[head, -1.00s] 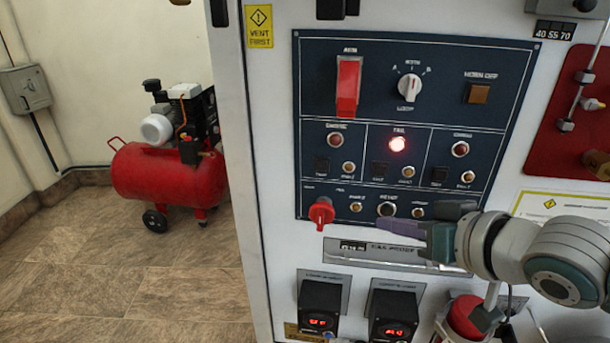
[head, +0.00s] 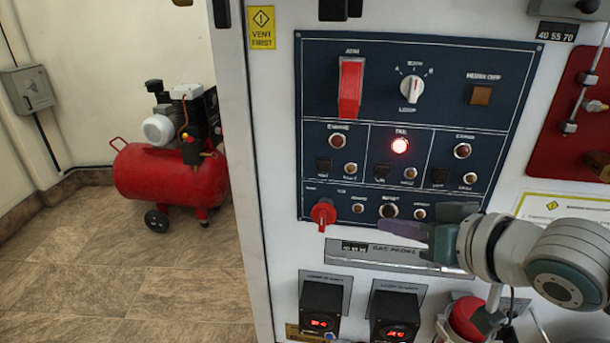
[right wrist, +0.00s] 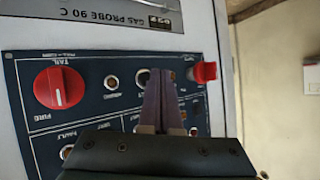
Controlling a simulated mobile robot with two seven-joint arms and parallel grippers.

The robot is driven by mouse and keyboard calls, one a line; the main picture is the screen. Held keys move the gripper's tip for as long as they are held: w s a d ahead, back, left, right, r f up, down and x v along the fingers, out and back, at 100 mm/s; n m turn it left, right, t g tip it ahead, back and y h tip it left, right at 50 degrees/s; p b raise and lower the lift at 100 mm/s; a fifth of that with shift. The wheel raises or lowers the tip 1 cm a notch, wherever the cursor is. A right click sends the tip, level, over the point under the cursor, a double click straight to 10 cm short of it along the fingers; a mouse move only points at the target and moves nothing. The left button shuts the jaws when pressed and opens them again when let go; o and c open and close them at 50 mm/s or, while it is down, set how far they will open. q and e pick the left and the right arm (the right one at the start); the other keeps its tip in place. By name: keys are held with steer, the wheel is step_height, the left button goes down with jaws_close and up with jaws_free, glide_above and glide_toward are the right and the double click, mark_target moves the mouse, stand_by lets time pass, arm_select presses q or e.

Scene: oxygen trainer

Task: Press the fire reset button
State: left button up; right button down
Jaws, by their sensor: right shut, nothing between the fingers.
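The reset button (head: 388,211) is a round dark button with a pale ring in the bottom row of the dark blue panel (head: 520,62). In the right wrist view the reset button (right wrist: 142,76) is partly hidden behind my fingers. My right gripper (head: 384,229) is shut and empty, its tips just below the button in the head view. In the right wrist view the shut fingers (right wrist: 161,72) point at the panel; contact cannot be told. The middle red lamp (head: 400,146) above is lit. My left gripper is not in view.
A larger red knob (right wrist: 62,88) shows in the right wrist view. A gas probe plate (head: 350,256) lies below. A red compressor (head: 165,175) stands on the floor left.

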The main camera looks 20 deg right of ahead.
steer(key=shift+w+d, duration=0.1)
steer(key=shift+w, duration=0.05)
stand_by(0.6)
steer(key=shift+w+d, duration=0.15)
steer(key=shift+w, duration=0.1)
steer(key=shift+w+d, duration=0.2)
steer(key=shift+w, duration=0.1)
stand_by(0.7)
stand_by(0.3)
steer(key=shift+s+a+p, duration=0.4)
steer(key=shift+s+p, duration=0.15)
steer(key=shift+s, duration=0.1)
steer(key=shift+r, duration=0.1)
